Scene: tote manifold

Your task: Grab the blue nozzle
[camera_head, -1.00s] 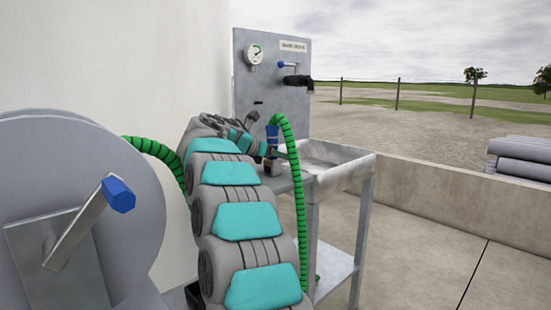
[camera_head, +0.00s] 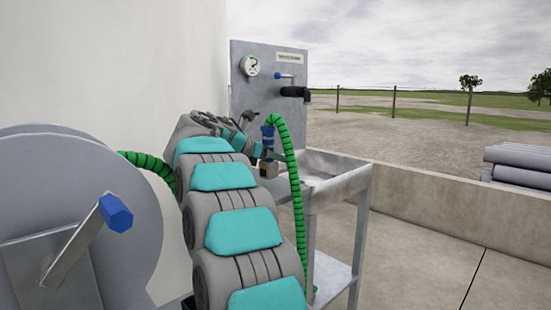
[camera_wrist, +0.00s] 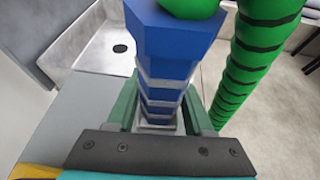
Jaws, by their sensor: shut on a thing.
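The blue nozzle (camera_head: 267,133) is a blue hexagonal fitting with a ribbed, banded lower part, on the end of a green hose (camera_head: 293,175). It stands upright in my gripper (camera_head: 268,160), above the near left part of the cart top. In the wrist view the nozzle (camera_wrist: 170,45) fills the middle, and the green finger pads of my gripper (camera_wrist: 158,112) are closed on either side of its banded part.
A grey metal cart (camera_head: 340,187) with a sink-like top stands beside my arm. A hose reel (camera_head: 75,205) is at left. A low concrete wall (camera_head: 430,200) runs right.

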